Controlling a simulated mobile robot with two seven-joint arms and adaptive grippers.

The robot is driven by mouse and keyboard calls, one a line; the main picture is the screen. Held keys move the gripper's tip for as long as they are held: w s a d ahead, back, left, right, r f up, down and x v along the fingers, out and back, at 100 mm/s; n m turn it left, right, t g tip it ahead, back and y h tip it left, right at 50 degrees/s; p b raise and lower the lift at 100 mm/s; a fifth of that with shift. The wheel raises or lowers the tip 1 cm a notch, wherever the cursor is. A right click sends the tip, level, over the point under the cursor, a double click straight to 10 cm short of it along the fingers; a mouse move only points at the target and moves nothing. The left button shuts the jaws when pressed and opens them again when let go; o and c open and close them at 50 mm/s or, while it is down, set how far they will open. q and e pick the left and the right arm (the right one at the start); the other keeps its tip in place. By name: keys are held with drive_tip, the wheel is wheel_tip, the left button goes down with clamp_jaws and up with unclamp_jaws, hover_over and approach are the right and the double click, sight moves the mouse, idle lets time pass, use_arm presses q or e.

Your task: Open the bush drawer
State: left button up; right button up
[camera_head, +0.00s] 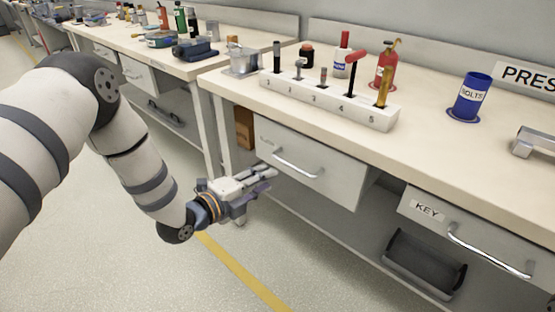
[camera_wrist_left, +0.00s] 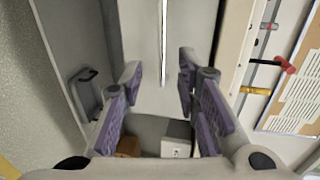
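The drawer (camera_head: 325,186) under the left part of the near bench has a pale grey front and a silver bar handle (camera_head: 298,172). Its label is too faint to read as "BUSH", and I cannot tell whether it stands slightly out. My left gripper (camera_head: 270,178) is open and empty, just left of and below the handle, apart from it. In the left wrist view, the handle (camera_wrist_left: 163,40) runs upright between and beyond the two spread purple-padded fingers (camera_wrist_left: 160,72). My right gripper is not in view.
A drawer labelled KEY (camera_head: 470,240) hangs to the right. The bench top holds a numbered white block (camera_head: 330,100) and a blue BOLTS cup (camera_head: 471,98).

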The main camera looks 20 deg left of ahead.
sight(291, 167)
use_arm(q)
drive_tip(key=b+x, duration=0.1)
drive_tip(key=x, duration=0.6)
drive_tip(key=b+x, duration=0.1)
drive_tip(key=x, duration=0.3)
drive_tip(key=shift+d+r+b, duration=0.1)
drive_tip(key=shift+d+b, duration=0.2)
drive_tip(key=shift+d, duration=0.05)
clamp_jaws()
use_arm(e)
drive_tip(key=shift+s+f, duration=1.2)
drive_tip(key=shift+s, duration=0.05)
